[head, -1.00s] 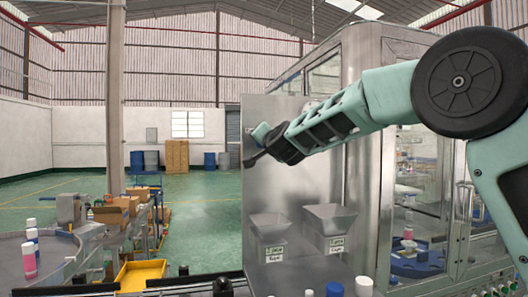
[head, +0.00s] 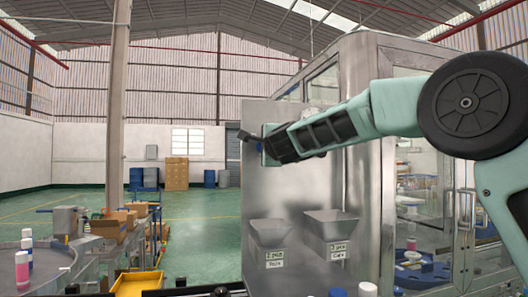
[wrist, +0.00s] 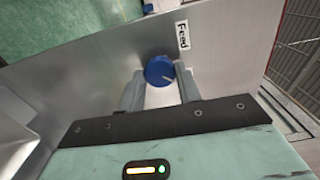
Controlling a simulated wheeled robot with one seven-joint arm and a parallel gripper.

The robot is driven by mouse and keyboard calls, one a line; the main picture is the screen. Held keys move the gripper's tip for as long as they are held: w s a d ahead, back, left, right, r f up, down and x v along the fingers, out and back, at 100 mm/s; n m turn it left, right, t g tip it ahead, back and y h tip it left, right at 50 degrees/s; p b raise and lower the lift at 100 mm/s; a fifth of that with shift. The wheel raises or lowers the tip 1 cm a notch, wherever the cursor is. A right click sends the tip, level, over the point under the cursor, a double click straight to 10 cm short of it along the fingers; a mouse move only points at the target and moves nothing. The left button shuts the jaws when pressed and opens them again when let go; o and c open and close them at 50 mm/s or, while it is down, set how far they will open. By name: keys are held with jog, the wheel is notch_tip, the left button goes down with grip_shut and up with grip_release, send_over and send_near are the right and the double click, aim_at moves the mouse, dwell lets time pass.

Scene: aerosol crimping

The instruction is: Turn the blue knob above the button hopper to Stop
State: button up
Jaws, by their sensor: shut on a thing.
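The round blue knob (wrist: 159,70) with a pale pointer line shows in the wrist view, on the grey metal panel (wrist: 110,62). A white "Feed" label (wrist: 183,35) is beside it. The pointer line slants toward the lower right of the picture; no Stop mark is readable. My gripper (wrist: 160,82) is shut on the knob, with one finger at each side. In the head view my gripper (head: 256,146) is at the upper left part of the panel (head: 290,190), and the knob is hidden there. Two metal hoppers (head: 268,234) (head: 330,218) with labels are lower on the panel.
A glazed machine cabinet (head: 425,215) stands right of the panel, behind my arm. A conveyor with pink and white cans (head: 27,262) and a yellow tray (head: 138,284) are at the lower left. The floor (head: 205,215) beyond is open.

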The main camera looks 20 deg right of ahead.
jog(key=shift+m, duration=0.6)
jog(key=o, duration=1)
jog(key=shift+c, duration=0.2)
jog(key=s+b, duration=0.4)
jog(key=s, duration=1.3)
jog(key=shift+s, duration=0.25)
